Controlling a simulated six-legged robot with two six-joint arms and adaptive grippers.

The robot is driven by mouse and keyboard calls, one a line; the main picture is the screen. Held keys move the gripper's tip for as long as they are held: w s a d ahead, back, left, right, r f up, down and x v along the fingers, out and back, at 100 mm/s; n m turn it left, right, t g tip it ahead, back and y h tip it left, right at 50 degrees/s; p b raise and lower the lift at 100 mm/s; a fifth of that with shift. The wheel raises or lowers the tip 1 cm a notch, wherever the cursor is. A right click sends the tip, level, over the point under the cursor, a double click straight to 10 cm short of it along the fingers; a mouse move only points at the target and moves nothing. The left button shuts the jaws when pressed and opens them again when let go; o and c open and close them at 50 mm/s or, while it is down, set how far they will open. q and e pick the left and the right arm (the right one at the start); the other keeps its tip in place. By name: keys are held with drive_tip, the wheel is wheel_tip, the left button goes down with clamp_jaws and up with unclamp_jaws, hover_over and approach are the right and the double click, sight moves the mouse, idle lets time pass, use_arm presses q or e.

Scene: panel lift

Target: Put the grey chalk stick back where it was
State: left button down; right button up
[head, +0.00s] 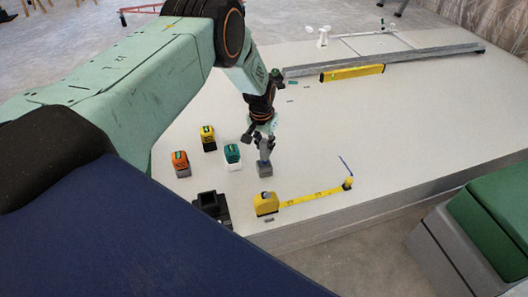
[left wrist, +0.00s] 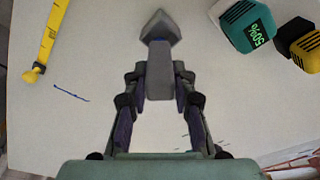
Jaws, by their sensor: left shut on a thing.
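The grey chalk stick (left wrist: 160,72) is between the fingers of my left gripper (left wrist: 160,78) in the left wrist view. It is a grey blocky piece with a wider, pointed far end. In the head view my left gripper (head: 265,150) points down at the white panel, shut on this grey piece (head: 265,169). Its lower end is at or just above the panel; I cannot tell whether it touches. My fingers hide part of it. My right gripper is not in view.
Orange (head: 180,163), yellow (head: 208,138) and teal (head: 232,154) blocks stand left of the gripper. A yellow tape measure (head: 265,204) with its tape out lies in front, near a black block (head: 212,206). A yellow level (head: 350,73) lies behind. The white panel (head: 420,120) is clear at right.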

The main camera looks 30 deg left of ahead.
sight(264, 151)
use_arm(q)
wheel_tip(264, 151, down, 2)
drive_tip(key=shift+f+b, duration=0.25)
drive_tip(key=shift+b, duration=0.15)
drive_tip(key=shift+a, duration=0.1)
drive_tip(key=shift+r, duration=0.1)
drive_tip(key=shift+f+b, duration=0.55)
drive_tip(key=shift+f, duration=0.1)
drive_tip(key=c, duration=1.1)
unclamp_jaws()
drive_tip(key=shift+r, duration=0.15)
